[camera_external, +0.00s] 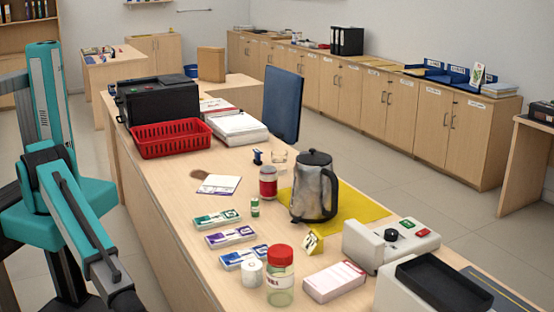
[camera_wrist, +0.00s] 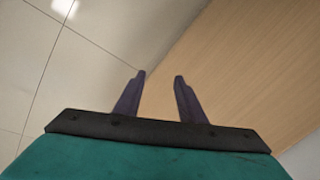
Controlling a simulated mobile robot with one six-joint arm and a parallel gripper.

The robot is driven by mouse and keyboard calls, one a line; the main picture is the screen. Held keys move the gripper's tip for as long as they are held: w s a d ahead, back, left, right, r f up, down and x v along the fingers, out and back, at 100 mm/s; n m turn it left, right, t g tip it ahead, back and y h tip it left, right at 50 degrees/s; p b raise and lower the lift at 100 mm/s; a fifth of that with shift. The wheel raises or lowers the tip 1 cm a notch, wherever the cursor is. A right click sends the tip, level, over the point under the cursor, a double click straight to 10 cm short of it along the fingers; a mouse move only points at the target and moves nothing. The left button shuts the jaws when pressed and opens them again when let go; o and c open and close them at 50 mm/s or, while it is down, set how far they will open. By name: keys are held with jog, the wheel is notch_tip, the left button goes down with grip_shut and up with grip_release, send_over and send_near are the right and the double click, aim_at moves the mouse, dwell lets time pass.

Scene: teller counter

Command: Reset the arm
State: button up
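My teal and black arm stands at the left of the external view, beside the teller counter (camera_external: 170,241). The end of the arm runs down out of the bottom of that view, so the gripper does not show there. In the wrist view my gripper (camera_wrist: 160,76) has its two dark fingers apart, with nothing between them. Beyond the fingers are the pale floor tiles (camera_wrist: 85,60) and a plain wooden panel (camera_wrist: 240,65) of the furniture.
The counter holds a red basket (camera_external: 170,140), a metal jug (camera_external: 314,187), a red-lidded jar (camera_external: 280,280), a roll (camera_external: 251,273), several note bundles (camera_external: 230,237) and a white machine (camera_external: 388,243). A blue chair (camera_external: 283,103) stands behind. The counter's near left edge is bare.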

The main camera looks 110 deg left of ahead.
jog(key=s+a+f+n+g+h, duration=0.1)
jog(key=s+a+f+g, duration=0.2)
jog(key=s+a, duration=0.7)
jog(key=s+a+f+n+g+h+b, duration=0.1)
jog(key=s+a+f+g, duration=0.3)
jog(key=s, duration=1.2)
jog(key=a+f, duration=0.3)
jog(key=a, duration=0.3)
jog(key=shift+a+f+n, duration=0.15)
jog(key=shift+n, duration=0.25)
